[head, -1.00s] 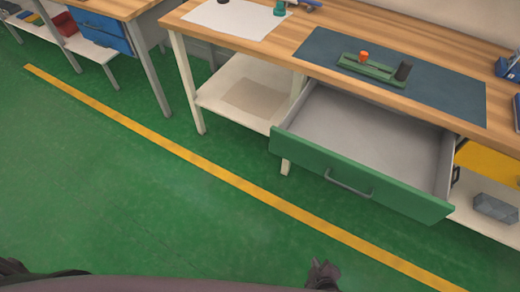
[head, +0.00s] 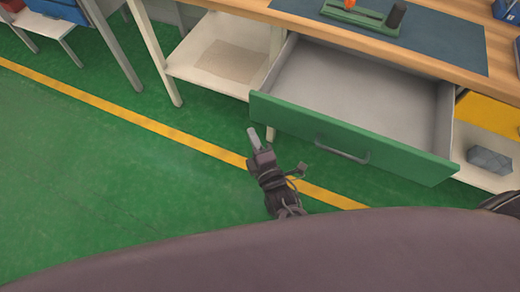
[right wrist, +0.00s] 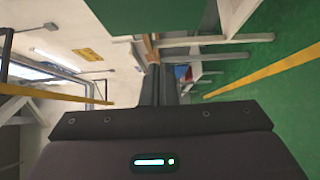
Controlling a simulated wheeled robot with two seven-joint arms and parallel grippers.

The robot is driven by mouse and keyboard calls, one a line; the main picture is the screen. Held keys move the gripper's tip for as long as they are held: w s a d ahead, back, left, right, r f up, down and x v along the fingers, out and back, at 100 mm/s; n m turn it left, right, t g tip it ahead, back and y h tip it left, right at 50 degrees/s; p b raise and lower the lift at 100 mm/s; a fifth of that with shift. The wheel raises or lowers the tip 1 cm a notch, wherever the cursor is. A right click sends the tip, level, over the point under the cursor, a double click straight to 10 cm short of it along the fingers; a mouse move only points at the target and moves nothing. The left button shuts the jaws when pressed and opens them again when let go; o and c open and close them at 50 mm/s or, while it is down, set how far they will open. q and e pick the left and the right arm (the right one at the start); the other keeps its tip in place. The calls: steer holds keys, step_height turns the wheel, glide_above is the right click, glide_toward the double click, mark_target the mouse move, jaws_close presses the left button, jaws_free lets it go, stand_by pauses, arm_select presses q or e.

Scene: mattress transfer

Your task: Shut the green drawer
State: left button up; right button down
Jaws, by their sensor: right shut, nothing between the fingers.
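The green drawer (head: 300,128) is pulled well out from under the workbench, its grey inside empty. Its front has a grey bar handle (head: 342,152) in the middle. My right gripper (head: 253,134) is shut and empty, in the picture just below the left end of the drawer front; I cannot tell if they touch. In the right wrist view its shut fingers (right wrist: 160,84) show, with a green panel (right wrist: 155,15), likely the drawer front, close at the top. My left gripper is not in view.
The wooden workbench (head: 420,58) carries a dark blue mat (head: 440,40) with a green fixture (head: 358,17). A lower shelf (head: 190,62) lies left of the drawer. Green floor with a yellow line (head: 130,115) is clear in front.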

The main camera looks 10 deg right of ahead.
steer(key=w, duration=0.1)
steer(key=w+d, duration=0.1)
steer(key=w, duration=0.1)
steer(key=w+d, duration=0.1)
steer(key=w, duration=0.1)
steer(key=shift+p, duration=0.3)
steer(key=shift+w, duration=0.1)
